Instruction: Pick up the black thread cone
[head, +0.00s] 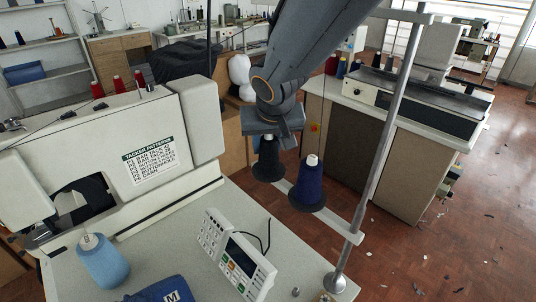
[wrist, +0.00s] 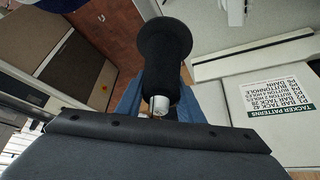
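The black thread cone (head: 268,165) stands upright at the left end of the pale thread-stand bar (head: 340,226), beside a navy cone (head: 307,188). My gripper (head: 271,140) is directly above the black cone, pointing down at its top. In the wrist view the black cone (wrist: 160,48) is in the middle, its pale tip (wrist: 159,105) close to the dark gripper body. Blue patches show on both sides of the tip. The fingers are mostly hidden, and I cannot tell whether they touch the cone.
The stand's metal pole (head: 385,150) rises to the right of the cones. The sewing machine (head: 120,150) is on the left, with a control panel (head: 238,255) and light-blue cone (head: 103,262) on the table (head: 205,220). Another worktable (head: 400,107) stands behind right.

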